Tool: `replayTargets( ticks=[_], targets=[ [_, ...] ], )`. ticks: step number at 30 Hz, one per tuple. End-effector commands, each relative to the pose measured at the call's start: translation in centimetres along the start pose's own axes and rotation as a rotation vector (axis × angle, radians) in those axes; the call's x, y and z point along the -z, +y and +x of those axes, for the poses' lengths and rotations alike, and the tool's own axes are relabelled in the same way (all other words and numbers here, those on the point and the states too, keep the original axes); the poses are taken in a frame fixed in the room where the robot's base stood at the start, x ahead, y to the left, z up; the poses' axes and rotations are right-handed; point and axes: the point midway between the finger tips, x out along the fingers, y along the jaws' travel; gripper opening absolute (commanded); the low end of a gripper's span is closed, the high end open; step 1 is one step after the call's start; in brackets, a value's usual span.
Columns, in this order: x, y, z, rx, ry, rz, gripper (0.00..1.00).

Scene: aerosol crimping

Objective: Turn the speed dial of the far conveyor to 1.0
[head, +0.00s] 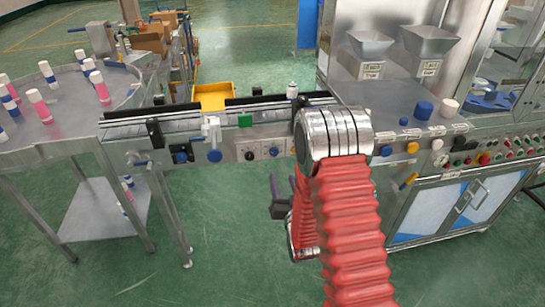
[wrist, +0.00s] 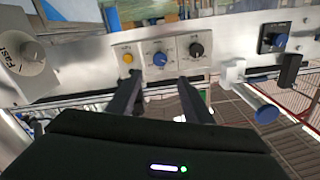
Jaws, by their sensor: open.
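In the wrist view, a pale round dial (wrist: 22,55) marked "Fast" is at the far left, partly cut off by the frame edge. Its exact setting is not readable. The conveyor's front panel also carries a small blue dial (wrist: 159,59) and a black dial (wrist: 196,48); these show in the head view as a black dial (head: 249,155) and a blue dial (head: 273,152). My gripper (wrist: 159,80) is open and empty, its fingers below the blue dial in the picture, apparently apart from it. In the head view my gripper (head: 281,190) hangs low before the conveyor, partly behind my arm.
A yellow button (wrist: 127,58) sits beside the blue dial. A white clamp with a blue knob (wrist: 266,114) juts out at the right. The conveyor (head: 150,124) joins a round table (head: 60,130) with bottles. A machine with knobs and buttons (head: 480,145) stands right. Green floor lies open in front.

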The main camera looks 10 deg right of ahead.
Motion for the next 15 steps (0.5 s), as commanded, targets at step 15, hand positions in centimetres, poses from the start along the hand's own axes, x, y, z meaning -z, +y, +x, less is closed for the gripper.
replayTargets(
  ticks=[15],
  targets=[
    [0.0,0.1,3.5,-0.002,0.001,0.0,0.46]
  ],
)
